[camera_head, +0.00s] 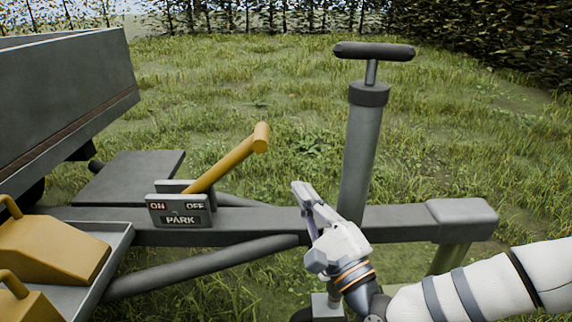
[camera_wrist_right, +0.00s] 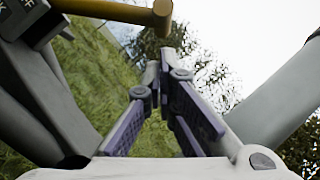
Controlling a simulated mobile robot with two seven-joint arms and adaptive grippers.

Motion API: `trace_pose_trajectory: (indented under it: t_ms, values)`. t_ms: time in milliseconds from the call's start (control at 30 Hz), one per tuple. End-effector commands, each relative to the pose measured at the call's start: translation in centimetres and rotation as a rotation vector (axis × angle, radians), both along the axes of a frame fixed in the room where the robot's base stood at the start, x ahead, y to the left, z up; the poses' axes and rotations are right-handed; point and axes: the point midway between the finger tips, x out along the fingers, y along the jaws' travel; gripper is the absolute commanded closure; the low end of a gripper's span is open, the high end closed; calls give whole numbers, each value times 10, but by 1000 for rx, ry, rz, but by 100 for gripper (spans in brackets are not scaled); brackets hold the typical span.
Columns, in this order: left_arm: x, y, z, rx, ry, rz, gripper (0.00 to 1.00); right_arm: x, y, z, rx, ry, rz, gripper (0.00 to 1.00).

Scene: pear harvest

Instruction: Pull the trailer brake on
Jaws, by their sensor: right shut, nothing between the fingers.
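The yellow brake lever (camera_head: 228,167) rises from a grey bracket (camera_head: 181,211) on the trailer's drawbar. The bracket reads ON at left, OFF at right and PARK below. The lever leans to the right, over the OFF side. My right gripper (camera_head: 302,192) is shut and empty, to the right of the lever and lower than its round tip, apart from it. In the right wrist view the lever (camera_wrist_right: 110,11) crosses the top, beyond my shut fingers (camera_wrist_right: 160,76). My left gripper is not in view.
A grey jack post (camera_head: 362,140) with a dark crossbar handle stands just right of my gripper. The drawbar (camera_head: 400,222) runs below. Grass lies open behind the lever.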

Motion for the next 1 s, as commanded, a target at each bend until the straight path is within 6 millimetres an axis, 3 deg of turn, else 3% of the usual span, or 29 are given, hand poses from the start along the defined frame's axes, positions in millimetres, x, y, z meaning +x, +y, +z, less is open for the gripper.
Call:
trace_pose_trajectory:
  t_ms: [500, 1000]
  values:
    - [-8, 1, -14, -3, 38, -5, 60, 73, 39, 28, -1, 0, 0, 100]
    - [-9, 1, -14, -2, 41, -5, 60, 80, 43, 35, -4, 0, 0, 100]
